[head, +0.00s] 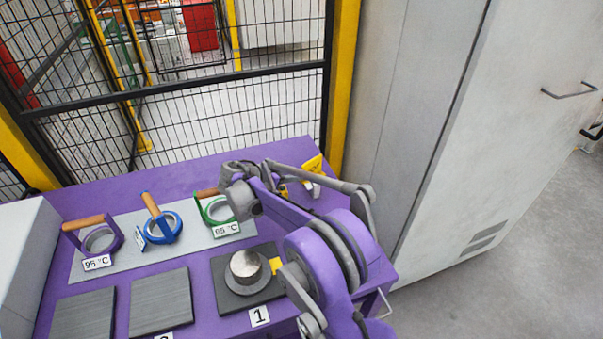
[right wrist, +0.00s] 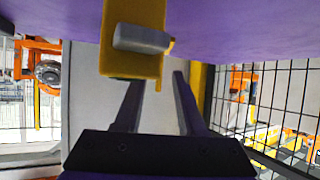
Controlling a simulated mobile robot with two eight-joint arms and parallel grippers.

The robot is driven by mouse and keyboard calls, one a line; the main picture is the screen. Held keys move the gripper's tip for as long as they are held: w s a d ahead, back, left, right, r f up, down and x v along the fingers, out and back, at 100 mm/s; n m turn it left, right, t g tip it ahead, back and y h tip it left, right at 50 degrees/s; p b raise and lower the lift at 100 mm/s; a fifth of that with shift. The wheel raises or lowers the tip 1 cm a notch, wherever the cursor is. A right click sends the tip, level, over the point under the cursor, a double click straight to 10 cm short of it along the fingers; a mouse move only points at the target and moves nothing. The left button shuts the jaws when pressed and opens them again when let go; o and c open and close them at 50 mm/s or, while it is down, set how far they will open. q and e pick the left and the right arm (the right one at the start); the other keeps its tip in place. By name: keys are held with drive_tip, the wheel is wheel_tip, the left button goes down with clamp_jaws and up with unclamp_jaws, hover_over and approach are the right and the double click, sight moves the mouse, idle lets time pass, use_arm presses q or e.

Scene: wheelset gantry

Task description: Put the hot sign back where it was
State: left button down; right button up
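A yellow sign (head: 314,164) stands at the back right edge of the purple table (head: 190,182), partly hidden by my right arm. In the right wrist view a yellow plate (right wrist: 132,65) with a grey bar (right wrist: 141,39) on it hangs at the top, just beyond the left finger. I take it to be the hot sign; its lettering does not show. My right gripper (right wrist: 158,78) is open, with its two dark fingers apart and nothing visible between them. In the head view the fingers are hidden behind the arm. My left gripper is not in view.
Purple, blue (head: 164,227) and green (head: 218,210) ring tools lie on a grey plate. A metal cylinder (head: 246,265) stands on the dark pad by label 1 (head: 259,316). A small yellow piece (head: 275,265) is beside it. Fence and grey cabinet (head: 430,120) bound the table.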

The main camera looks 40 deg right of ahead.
drive_tip(key=v, duration=0.7)
drive_tip(key=shift+a+r, duration=0.2)
drive_tip(key=shift+a, duration=0.15)
drive_tip(key=s+a+r+n+t+y+p, duration=0.1)
drive_tip(key=s+a+n+y+p, duration=0.2)
drive_tip(key=s, duration=0.6)
drive_tip(key=s+a+n+t+y+p, duration=0.1)
drive_tip(key=s+a+n+y+p, duration=0.2)
drive_tip(key=s, duration=0.7)
drive_tip(key=s+a+r+n+t+y+p, duration=0.1)
drive_tip(key=s+a+n+t+y+p, duration=0.1)
drive_tip(key=s+a+n+y, duration=0.4)
drive_tip(key=s+a+n+p, duration=0.1)
drive_tip(key=s+a+n, duration=0.3)
drive_tip(key=shift+r+n, duration=0.3)
drive_tip(key=shift+s, duration=0.1)
